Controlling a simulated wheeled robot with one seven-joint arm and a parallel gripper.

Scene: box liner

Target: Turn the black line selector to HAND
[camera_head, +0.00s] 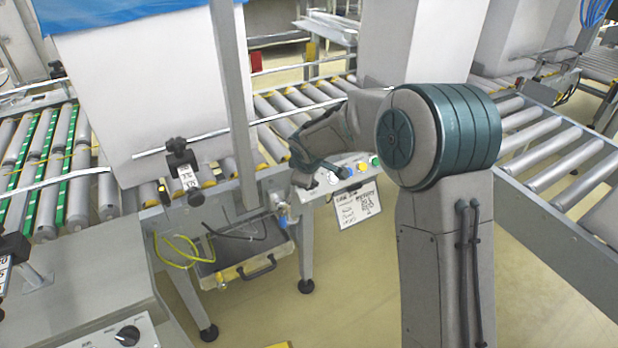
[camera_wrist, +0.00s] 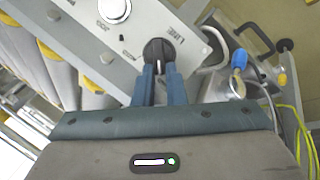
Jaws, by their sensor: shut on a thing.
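The black line selector (camera_wrist: 157,50) is a round knob on a light grey control panel (camera_wrist: 190,60) in the wrist view. A pale mark on it lies between my fingers, pointing towards my gripper's body. My gripper (camera_wrist: 160,70) has its two blue fingers closed on the knob from both sides. Small printed labels sit around the knob; I cannot read them surely. In the head view my gripper (camera_head: 325,172) is at the panel on the conveyor's front edge, and my own arm hides part of it. The selector cannot be made out there.
A handwritten white sign (camera_head: 357,205) hangs below. Another black knob (camera_head: 128,335) is on a nearer panel at lower left. A grey case (camera_head: 242,262) and loose yellow cables hang under the conveyor.

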